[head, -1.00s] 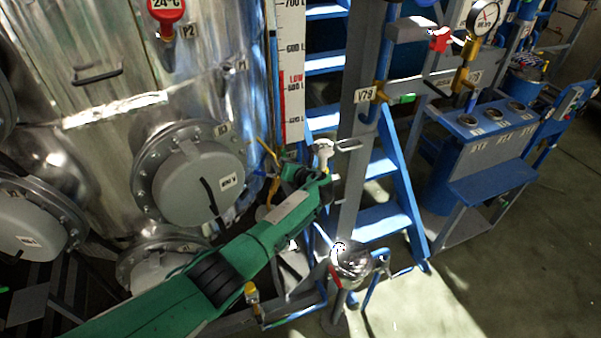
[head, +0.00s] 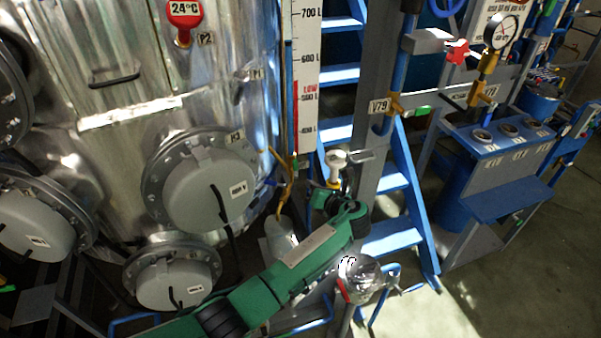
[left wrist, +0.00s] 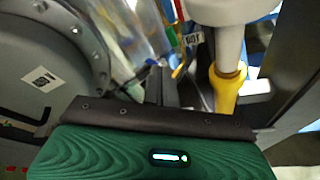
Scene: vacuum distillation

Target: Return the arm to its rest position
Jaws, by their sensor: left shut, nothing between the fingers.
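My left arm (head: 270,285), green with dark joints, reaches in from the lower left of the head view. Its gripper (head: 320,197) is at the far end, between the steel vessel and the blue stairs. In the left wrist view the dark fingers (left wrist: 158,85) are together, with nothing between them. A white-topped fitting with a yellow lower part (head: 337,160) stands just beyond the hand. It also shows close to the right of the fingers in the left wrist view (left wrist: 222,75). I cannot tell whether they touch. My right gripper is in neither view.
The steel vessel (head: 110,100) with round grey hatches (head: 208,190) fills the left. A grey post (head: 374,150), blue stairs (head: 390,235) and a metal fitting with a red handle (head: 362,278) stand near the arm. Open floor (head: 520,290) lies at lower right.

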